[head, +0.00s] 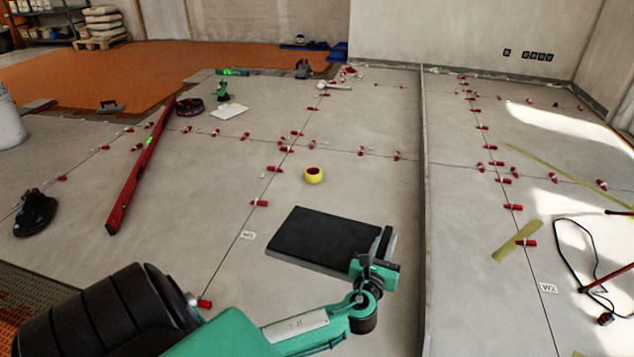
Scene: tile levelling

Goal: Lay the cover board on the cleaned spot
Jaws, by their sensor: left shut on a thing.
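The cover board (322,238) is a flat dark rectangle with a lighter grey front edge. It lies level at or just above the grey tiled floor, right of the left "W2" label; I cannot tell whether it touches the floor. My left gripper (384,247) is shut on the board's right end, its fingers covering that edge. The cleaned spot cannot be told apart from the floor here and may be hidden under the board. My right gripper is not in view.
A yellow tape roll (313,175) sits behind the board. A long raised strip (424,190) runs along the floor to the right. Red levelling clips line the joints. A red level (142,165) and a black suction cup (35,213) lie left. A cable (580,255) lies right.

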